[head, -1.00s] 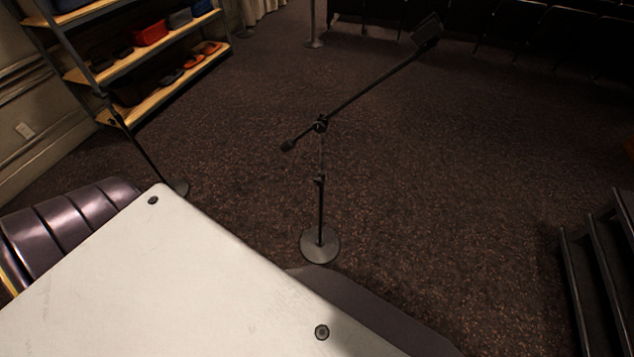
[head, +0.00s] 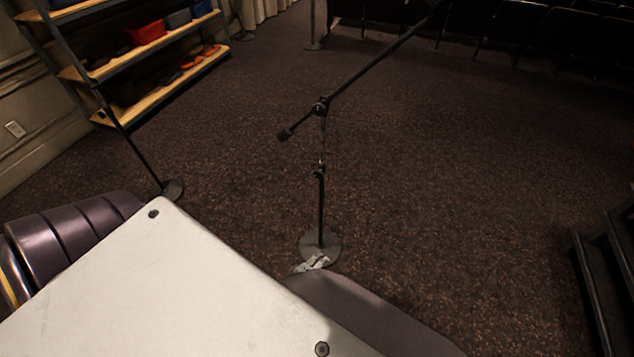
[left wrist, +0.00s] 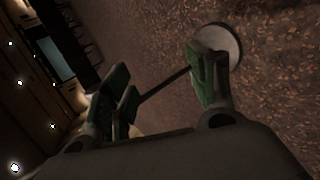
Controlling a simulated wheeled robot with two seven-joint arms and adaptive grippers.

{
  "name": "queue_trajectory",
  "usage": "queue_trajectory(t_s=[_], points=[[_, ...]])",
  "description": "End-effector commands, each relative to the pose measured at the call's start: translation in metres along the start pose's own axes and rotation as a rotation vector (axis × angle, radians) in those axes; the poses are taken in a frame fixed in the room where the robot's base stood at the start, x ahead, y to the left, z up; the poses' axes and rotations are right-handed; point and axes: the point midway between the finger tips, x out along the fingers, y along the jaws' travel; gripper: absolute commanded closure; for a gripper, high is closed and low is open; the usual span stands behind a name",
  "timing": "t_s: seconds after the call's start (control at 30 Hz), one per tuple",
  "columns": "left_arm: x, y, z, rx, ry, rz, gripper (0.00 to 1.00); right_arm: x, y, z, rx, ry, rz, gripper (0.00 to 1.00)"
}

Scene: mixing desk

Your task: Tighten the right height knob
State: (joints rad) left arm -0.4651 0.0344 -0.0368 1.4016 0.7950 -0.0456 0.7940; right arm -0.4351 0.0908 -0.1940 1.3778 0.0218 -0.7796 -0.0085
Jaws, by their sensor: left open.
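The right microphone stand (head: 321,208) is upright on the carpet in the head view, with a round base and a tilted boom. Its height knob (head: 319,172) is a small dark joint partway up the pole. My left gripper (head: 313,262) shows its grey tip low, in front of the stand's round base. In the left wrist view, the green-padded fingers of my left gripper (left wrist: 165,88) are open. A thin dark pole (left wrist: 165,85) runs across the gap between them, and the pale round base (left wrist: 220,44) shows beyond. I cannot make out the knob there. My right gripper is not in view.
Another thin stand (head: 136,148) with a dark round base stands at the left. A shelf unit (head: 150,95) with bins is behind it. Dark steps (head: 597,280) are at the right edge. The carpet (head: 450,190) around the right stand is open.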

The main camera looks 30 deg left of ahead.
Motion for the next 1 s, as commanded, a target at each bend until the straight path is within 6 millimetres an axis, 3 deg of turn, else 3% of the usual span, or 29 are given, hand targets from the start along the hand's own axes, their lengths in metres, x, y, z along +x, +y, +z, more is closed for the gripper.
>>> queue_trajectory(t_s=[0.47,1.0], points=[[0.006,0.074,-0.031,-0.485,0.026,0.236,0.42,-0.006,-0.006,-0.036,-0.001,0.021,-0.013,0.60],[-0.019,0.152,-0.073,-1.012,-0.050,0.501,0.42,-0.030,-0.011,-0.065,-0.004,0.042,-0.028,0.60]])
